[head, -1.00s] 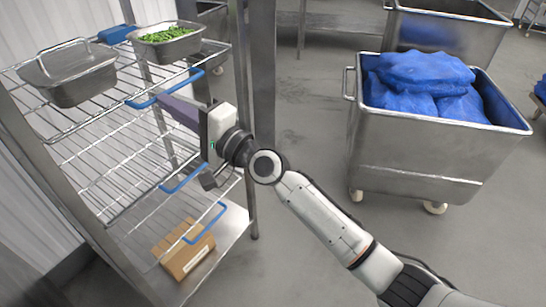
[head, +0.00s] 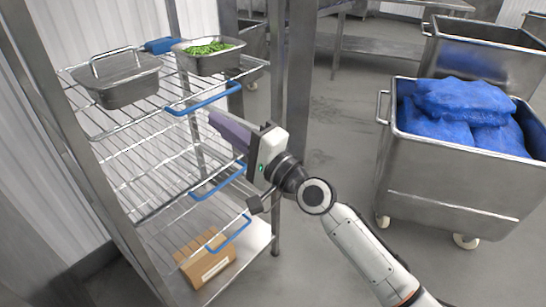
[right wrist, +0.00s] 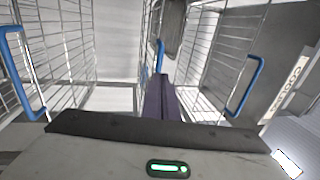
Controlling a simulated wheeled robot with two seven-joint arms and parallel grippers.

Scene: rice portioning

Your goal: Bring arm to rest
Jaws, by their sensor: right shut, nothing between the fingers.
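My right arm reaches in from the lower right in the head view. Its gripper (head: 216,121) points up and left at the wire rack, beside a blue shelf handle (head: 205,98). The purple fingers are shut together with nothing between them. They also show in the right wrist view (right wrist: 158,95), pointing toward the rack's shelves. Whether the fingertips are inside the rack's front edge is hard to tell. My left gripper is not in view.
The rack's top shelf holds a lidded steel pan (head: 118,88) and a pan of green vegetables (head: 208,64). A cardboard box (head: 207,264) lies at the bottom. A steel cart (head: 455,180) with blue bags (head: 465,103) stands right. Grey floor between is open.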

